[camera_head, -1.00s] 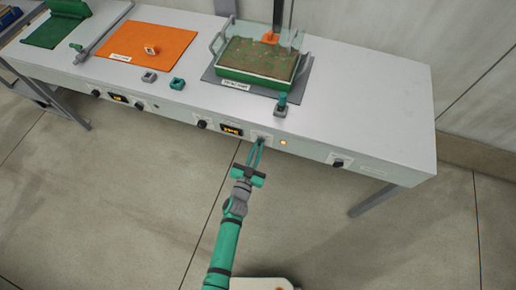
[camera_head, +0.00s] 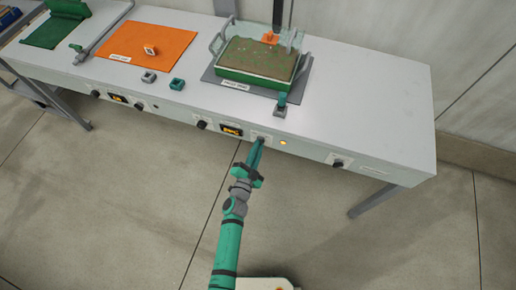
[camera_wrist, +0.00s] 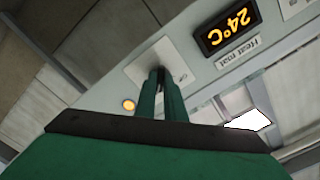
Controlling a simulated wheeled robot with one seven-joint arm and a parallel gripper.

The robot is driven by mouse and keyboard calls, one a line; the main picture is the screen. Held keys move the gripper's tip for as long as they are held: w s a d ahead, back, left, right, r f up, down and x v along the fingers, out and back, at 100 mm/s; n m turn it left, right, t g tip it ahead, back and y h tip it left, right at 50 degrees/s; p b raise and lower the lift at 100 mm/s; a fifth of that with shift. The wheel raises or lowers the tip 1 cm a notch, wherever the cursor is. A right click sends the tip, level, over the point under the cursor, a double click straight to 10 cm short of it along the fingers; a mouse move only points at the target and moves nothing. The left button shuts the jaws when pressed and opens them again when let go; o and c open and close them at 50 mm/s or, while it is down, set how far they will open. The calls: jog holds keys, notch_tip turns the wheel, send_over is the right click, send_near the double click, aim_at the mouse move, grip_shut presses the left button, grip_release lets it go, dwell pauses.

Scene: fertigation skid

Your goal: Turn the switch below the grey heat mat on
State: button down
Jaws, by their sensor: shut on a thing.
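The grey heat mat (camera_head: 307,72) lies on the bench top under a soil-filled tray (camera_head: 258,60). Below it, on the bench's front panel, is a pale switch plate (camera_head: 262,136), also in the wrist view (camera_wrist: 147,64). My gripper (camera_head: 260,143) reaches the plate, its two teal fingers (camera_wrist: 161,82) close together and shut on the switch's knob. The fingers hide most of the knob, so I cannot read its position. A small amber lamp (camera_head: 283,142) glows beside the plate and shows in the wrist view (camera_wrist: 129,105).
A display (camera_head: 231,130) left of the switch reads 24°C in the wrist view (camera_wrist: 230,26). Black knobs (camera_head: 202,124) and (camera_head: 338,163) sit along the same panel. An orange mat (camera_head: 150,43) lies further left. The floor before the bench is clear.

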jog(key=shift+d+r, duration=0.15)
jog(key=shift+r, duration=0.05)
jog(key=c, duration=2)
grip_release()
jog(key=shift+o, duration=0.8)
jog(key=shift+f, duration=0.1)
jog(key=v, duration=1.1)
jog(key=shift+w, duration=0.1)
